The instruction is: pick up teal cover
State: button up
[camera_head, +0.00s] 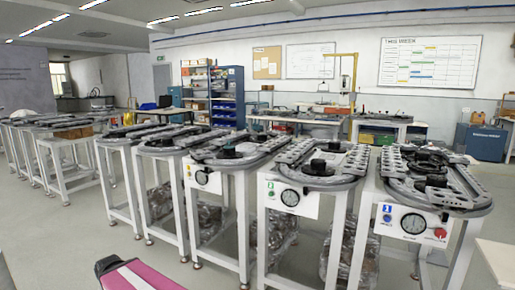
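A small dark piece with a teal tint (334,145) sits on the ring track (318,166) of the station with the green label. It is too small for me to tell whether it is the teal cover. My gripper is not clearly in view. A magenta and dark part (135,275) at the bottom left looks like part of my own body, well apart from the tracks.
The ring track stations stand in a row on white-legged tables. The nearest, at right, has a front panel (411,223) with a gauge and red button. Wrapped bundles (352,250) lie underneath. A white surface edge (499,262) is at bottom right. Open floor (55,235) is at left.

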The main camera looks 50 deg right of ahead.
aim_at(226, 146)
jog(key=z, duration=1.5)
jog(key=i+l+z, duration=0.2)
jog(key=i+z, duration=0.2)
